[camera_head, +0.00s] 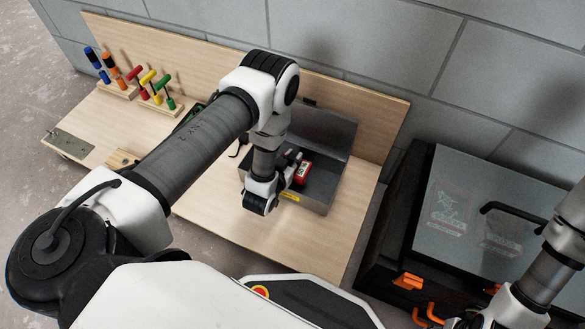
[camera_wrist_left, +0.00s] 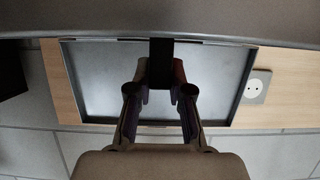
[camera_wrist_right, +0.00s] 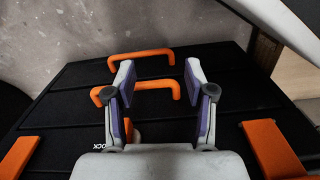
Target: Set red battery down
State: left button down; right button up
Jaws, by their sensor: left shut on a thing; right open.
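The red battery (camera_head: 303,172) shows in the head view at the mouth of an open grey metal box (camera_head: 322,198). My left gripper (camera_head: 296,172) is shut on it, coming from above at the box's left side. In the left wrist view the fingers (camera_wrist_left: 160,85) close on a dark block, the battery (camera_wrist_left: 161,62), seen against the box's open lid (camera_wrist_left: 105,85). I cannot tell whether the battery touches the box floor. My right gripper (camera_wrist_right: 158,80) is open and empty, above a black case.
The box stands on a wooden bench (camera_head: 305,240) with a backboard. A black case (camera_wrist_right: 70,110) with orange handles (camera_wrist_right: 140,55) is at the right, under a grey top (camera_head: 480,215). The bench front is clear.

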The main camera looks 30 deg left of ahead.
pick_arm(q)
notch_tip(320, 180, down, 4)
jog(key=shift+r+b, duration=0.15)
jog(key=shift+b, duration=0.6)
jog(key=shift+r, duration=0.1)
jog(key=c, duration=1.1)
grip_release()
jog(key=shift+o, duration=0.2)
